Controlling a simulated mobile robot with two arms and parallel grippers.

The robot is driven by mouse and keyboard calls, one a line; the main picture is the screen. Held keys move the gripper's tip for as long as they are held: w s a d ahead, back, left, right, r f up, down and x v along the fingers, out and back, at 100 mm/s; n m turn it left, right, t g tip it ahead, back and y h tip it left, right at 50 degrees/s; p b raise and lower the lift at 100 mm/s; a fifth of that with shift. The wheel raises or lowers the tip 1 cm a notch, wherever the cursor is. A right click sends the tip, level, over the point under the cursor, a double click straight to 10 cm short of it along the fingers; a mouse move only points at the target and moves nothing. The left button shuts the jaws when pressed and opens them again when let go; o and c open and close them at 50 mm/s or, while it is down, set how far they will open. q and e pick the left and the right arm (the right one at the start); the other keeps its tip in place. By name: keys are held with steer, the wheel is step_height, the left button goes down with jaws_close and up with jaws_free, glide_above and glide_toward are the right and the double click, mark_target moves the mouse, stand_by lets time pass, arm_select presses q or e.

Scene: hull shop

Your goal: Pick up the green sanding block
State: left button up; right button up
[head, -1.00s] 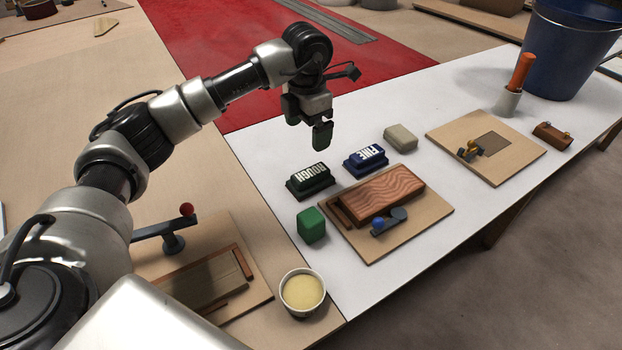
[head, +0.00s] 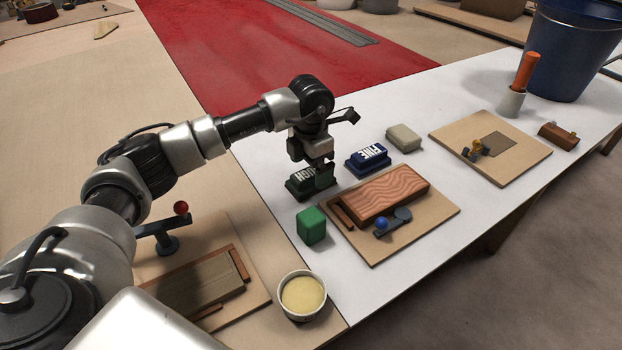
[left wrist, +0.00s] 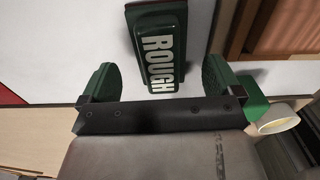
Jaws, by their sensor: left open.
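The dark green sanding block (head: 302,187) lettered ROUGH lies on the white table top. My left gripper (head: 322,178) is over it in the head view and covers its right part. In the left wrist view the block (left wrist: 160,50) lies between the two green fingers of my left gripper (left wrist: 162,82), with a gap on each side. The gripper is open and empty. I cannot tell exactly how far the fingertips are above the table. My right gripper is not in view.
A green cube (head: 311,226) stands nearby. A blue block (head: 367,158) lettered FINE and a beige block (head: 404,138) lie to the right. A wooden board (head: 440,211) holds a brown wood piece (head: 395,193). A cup (head: 301,312) stands at the front.

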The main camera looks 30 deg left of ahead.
mark_target(311, 171)
arm_select(q)
step_height(311, 171, down, 3)
steer(key=c, duration=1.1)
steer(key=shift+o, duration=0.2)
steer(key=shift+r, duration=0.1)
steer(key=shift+r, duration=0.4)
steer(key=r, duration=0.3)
steer(key=shift+w+d+r, duration=0.2)
steer(key=shift+d+r, duration=0.05)
steer(key=shift+r, duration=0.1)
steer(key=w+d+r, duration=0.6)
steer(key=d, duration=0.3)
steer(key=shift+d+r, duration=0.15)
steer(key=shift+r, duration=0.1)
steer(key=shift+w, duration=0.1)
